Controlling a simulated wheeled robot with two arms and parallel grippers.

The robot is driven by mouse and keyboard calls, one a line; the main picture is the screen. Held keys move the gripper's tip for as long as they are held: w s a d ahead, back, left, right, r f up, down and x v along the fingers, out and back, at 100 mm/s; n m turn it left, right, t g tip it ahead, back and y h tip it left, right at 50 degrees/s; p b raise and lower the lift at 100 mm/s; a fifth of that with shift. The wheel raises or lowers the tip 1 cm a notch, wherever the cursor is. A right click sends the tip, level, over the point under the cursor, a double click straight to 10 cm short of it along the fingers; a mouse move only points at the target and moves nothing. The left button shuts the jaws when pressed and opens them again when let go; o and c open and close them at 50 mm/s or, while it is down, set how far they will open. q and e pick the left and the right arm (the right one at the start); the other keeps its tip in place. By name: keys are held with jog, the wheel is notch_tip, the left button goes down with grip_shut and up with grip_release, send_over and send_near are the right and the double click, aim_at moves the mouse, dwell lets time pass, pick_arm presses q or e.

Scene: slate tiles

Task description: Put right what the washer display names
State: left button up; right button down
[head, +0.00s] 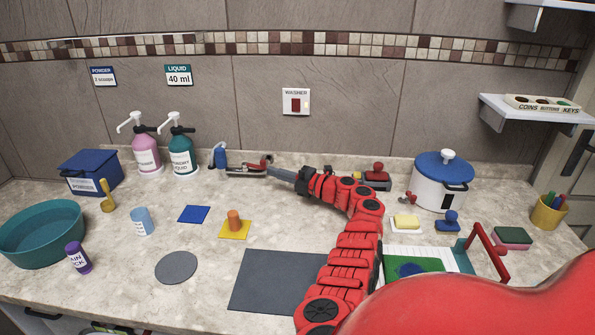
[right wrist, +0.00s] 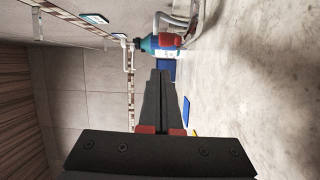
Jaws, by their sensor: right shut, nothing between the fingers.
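A blue powder box (head: 90,173), a pink pump bottle (head: 146,153) and a teal liquid pump bottle (head: 182,155) stand at the back left. My left gripper is out of view.
A teal basin (head: 42,232), a purple stain stick (head: 77,257) and a light blue cup (head: 142,221) stand at left. An orange peg stands on a yellow square (head: 235,231). A white pot (head: 438,190) stands at right. A grey mat (head: 275,282) lies bare in front.

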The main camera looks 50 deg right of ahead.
jog(key=d, duration=0.1)
jog(key=s+d+b, duration=0.1)
jog(key=d, duration=0.1)
jog(key=s+d+b, duration=0.1)
jog(key=shift+s+d, duration=0.1)
jog(key=shift+d, duration=0.3)
jog(key=shift+d+f+b, duration=0.2)
jog(key=shift+d+b, duration=0.25)
jog(key=shift+d, duration=0.2)
jog(key=shift+s+d+r, duration=0.2)
jog(key=shift+s, duration=0.05)
